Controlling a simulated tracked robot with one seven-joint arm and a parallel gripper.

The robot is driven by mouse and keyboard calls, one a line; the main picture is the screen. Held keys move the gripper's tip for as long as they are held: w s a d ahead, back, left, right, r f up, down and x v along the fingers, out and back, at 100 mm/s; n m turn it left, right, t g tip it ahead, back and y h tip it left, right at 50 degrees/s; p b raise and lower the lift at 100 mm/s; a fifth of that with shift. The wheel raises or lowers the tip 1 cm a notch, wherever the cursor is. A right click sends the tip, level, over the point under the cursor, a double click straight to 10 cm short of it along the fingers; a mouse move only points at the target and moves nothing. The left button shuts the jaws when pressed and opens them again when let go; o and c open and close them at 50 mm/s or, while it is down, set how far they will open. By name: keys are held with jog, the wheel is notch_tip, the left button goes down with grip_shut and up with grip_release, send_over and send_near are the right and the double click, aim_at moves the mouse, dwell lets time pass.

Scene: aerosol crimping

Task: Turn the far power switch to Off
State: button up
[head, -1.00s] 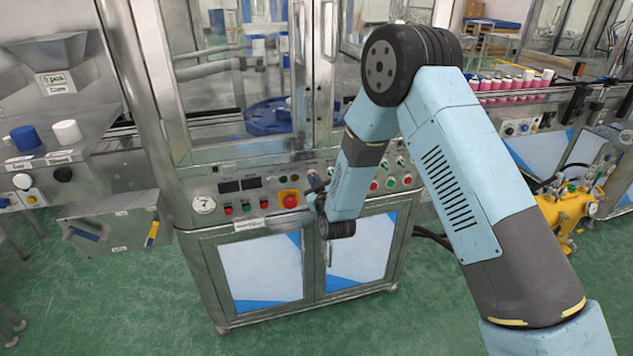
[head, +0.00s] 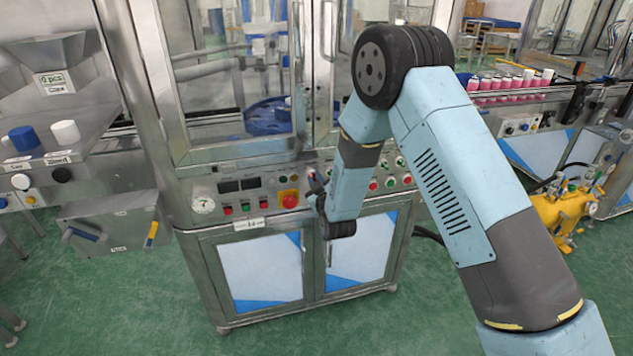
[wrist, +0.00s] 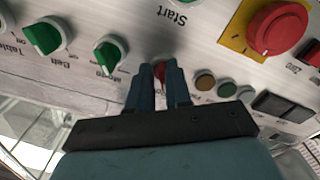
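A red knob (wrist: 160,71), most likely the power switch, shows in the wrist view on the grey control panel (wrist: 195,40). Its label is mostly covered, and the fingers hide much of it. My gripper (wrist: 163,80) is right at it, with its two dark fingers close together and one on each side of the red. I cannot tell whether they press on it, or which way the knob points. In the head view my gripper (head: 317,197) is small at the panel of the middle machine, and the switch is hidden.
Green knobs (wrist: 109,54), a large red button (wrist: 275,28) on a yellow plate, and small round lamps (wrist: 205,81) surround the fingers. Machine doors (head: 260,265) are below the panel. A yellow device (head: 560,215) stands at the right on open green floor.

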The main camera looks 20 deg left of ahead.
jog(key=o, duration=0.3)
jog(key=shift+s+a, duration=0.1)
jog(key=v, duration=1.3)
jog(key=shift+s+d, duration=0.25)
jog(key=shift+s, duration=0.05)
